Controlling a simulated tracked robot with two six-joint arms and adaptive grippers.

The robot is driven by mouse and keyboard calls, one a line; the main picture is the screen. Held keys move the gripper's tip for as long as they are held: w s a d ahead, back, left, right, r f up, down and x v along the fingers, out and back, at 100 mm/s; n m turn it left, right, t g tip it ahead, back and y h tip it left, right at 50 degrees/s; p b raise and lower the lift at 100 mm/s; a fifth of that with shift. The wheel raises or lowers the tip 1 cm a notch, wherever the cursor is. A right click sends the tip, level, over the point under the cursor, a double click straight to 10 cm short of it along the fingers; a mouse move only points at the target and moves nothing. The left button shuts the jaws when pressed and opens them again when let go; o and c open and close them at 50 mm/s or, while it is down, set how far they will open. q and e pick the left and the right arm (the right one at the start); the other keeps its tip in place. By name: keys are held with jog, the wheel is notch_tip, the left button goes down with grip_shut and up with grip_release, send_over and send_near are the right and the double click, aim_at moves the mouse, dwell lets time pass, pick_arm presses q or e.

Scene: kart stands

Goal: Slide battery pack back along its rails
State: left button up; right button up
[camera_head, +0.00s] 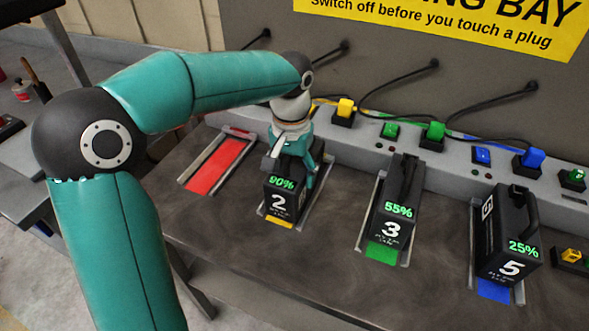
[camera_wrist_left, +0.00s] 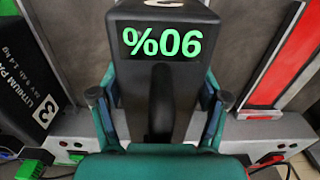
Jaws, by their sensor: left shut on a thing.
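The black battery pack 2 (camera_head: 279,204) sits upright between its metal rails (camera_head: 313,207), and its display reads 90%. A yellow strip (camera_head: 279,222) shows at its front. My left gripper (camera_head: 294,174) is over the pack from behind, with one finger on each side of its body. In the left wrist view the gripper (camera_wrist_left: 160,98) straddles the pack (camera_wrist_left: 165,75), with the black handle between the fingers. The pack's rear end and most of its rail bed are hidden by the gripper and the pack. My right gripper is not in view.
Battery pack 3 (camera_head: 393,223) and battery pack 5 (camera_head: 508,262) stand in bays to the right. An empty bay with a red strip (camera_head: 216,166) lies to the left. A grey ledge with coloured plugs (camera_head: 435,131) and cables runs behind. The bench front is clear.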

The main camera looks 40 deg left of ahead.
aim_at(286, 195)
pick_arm(q)
jog(key=shift+s+d+b, duration=0.15)
jog(key=shift+s+b, duration=0.05)
jog(key=shift+s, duration=0.35)
jog(key=shift+s+d+b, duration=0.15)
jog(key=shift+s, duration=0.35)
jog(key=o, duration=1.8)
jog(key=shift+r, duration=0.1)
